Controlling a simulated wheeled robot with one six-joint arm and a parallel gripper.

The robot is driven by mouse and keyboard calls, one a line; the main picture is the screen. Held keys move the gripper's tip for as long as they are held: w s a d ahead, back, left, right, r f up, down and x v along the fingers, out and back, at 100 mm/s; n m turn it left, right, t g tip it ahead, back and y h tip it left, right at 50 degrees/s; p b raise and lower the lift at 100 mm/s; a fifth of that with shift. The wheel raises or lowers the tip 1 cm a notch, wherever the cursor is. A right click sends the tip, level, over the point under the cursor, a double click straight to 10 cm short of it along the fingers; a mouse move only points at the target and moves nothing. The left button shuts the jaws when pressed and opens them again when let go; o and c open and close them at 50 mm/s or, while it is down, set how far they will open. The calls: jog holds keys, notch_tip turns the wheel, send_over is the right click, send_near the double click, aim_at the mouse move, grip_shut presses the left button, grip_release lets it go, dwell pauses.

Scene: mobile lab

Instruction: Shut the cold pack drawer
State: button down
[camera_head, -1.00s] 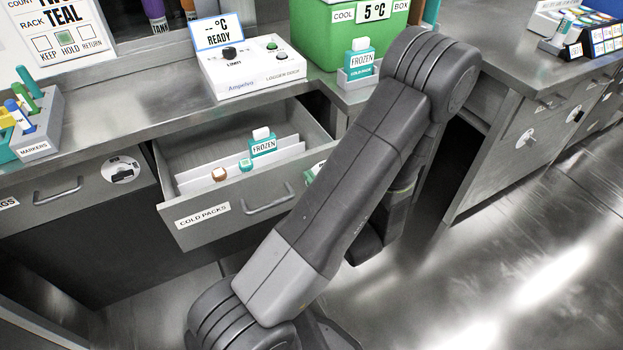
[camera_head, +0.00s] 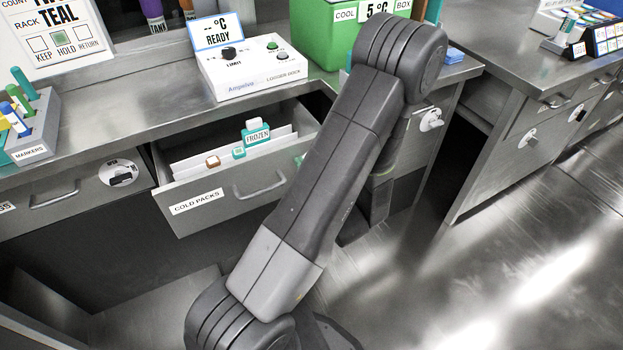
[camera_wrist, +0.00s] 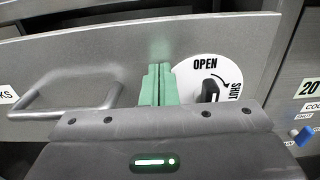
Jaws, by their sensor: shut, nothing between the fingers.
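The cold pack drawer (camera_head: 225,200) is partly open in the head view, with its label at the left and a bar handle on its front. A teal and white cold pack marked FROZEN (camera_head: 257,134) and other small packs stand inside among white dividers. In the wrist view, the drawer front (camera_wrist: 130,52) fills the upper middle, with the bar handle (camera_wrist: 65,88) at left and a round OPEN/SHUT dial (camera_wrist: 208,88) at right. My gripper (camera_wrist: 159,82) has its green fingers together at the drawer front, between handle and dial. I cannot tell if they touch it. My arm hides the gripper in the head view.
A logger dock (camera_head: 252,68) and a green cool box (camera_head: 343,32) stand on the counter above the drawer. A marker rack (camera_head: 35,130) is at left. Another bench (camera_head: 510,75) stands at right, with open floor in front of it.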

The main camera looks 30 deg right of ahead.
jog(key=w+b, duration=0.2)
jog(key=w, duration=2)
jog(key=shift+w+a+r+b, duration=0.15)
jog(key=shift+w+a+b, duration=0.2)
jog(key=shift+w+b, duration=0.05)
jog(key=shift+r, duration=0.15)
jog(key=s, duration=1.4)
jog(key=shift+s+d+f, duration=0.15)
jog(key=shift+d+f, duration=0.05)
jog(key=shift+f, duration=0.05)
